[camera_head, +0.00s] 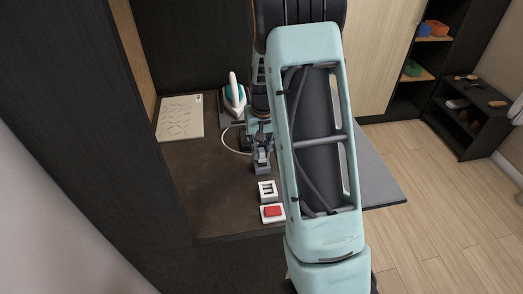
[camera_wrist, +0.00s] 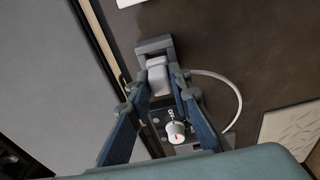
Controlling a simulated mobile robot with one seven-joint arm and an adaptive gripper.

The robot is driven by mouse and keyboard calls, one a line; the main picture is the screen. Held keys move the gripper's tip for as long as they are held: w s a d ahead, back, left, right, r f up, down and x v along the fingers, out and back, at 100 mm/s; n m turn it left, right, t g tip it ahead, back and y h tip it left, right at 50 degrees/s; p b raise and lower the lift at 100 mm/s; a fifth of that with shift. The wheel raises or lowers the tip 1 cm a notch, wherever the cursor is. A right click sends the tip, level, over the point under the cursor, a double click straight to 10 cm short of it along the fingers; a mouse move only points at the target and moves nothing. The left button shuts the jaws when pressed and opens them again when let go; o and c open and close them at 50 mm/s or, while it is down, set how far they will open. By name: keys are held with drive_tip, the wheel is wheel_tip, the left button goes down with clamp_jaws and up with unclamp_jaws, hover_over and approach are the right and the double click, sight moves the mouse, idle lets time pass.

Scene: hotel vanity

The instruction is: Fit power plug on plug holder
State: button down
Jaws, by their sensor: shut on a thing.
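My gripper (camera_head: 262,151) is above the dark counter and points down. In the wrist view its blue-grey fingers (camera_wrist: 157,92) are closed around a pale power plug (camera_wrist: 158,77). A grey bracket-like block (camera_wrist: 154,45), which looks like the plug holder, frames the plug's far end. It also shows just below the fingers in the head view (camera_head: 262,170). I cannot tell whether the plug is seated in it or only over it. A white cable (camera_wrist: 238,92) curves across the counter beside the gripper. My fingers hide part of the plug.
A white and teal iron (camera_head: 235,95) stands behind my gripper. A patterned white board (camera_head: 180,118) lies at the left. A white socket plate (camera_head: 267,189) and a red switch (camera_head: 272,212) sit near the front edge. The counter (camera_head: 210,185) is clear at front left.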

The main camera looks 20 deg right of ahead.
drive_tip(key=shift+f+b, duration=0.95)
drive_tip(key=shift+f, duration=0.3)
idle(0.3)
drive_tip(key=c, duration=1.7)
unclamp_jaws()
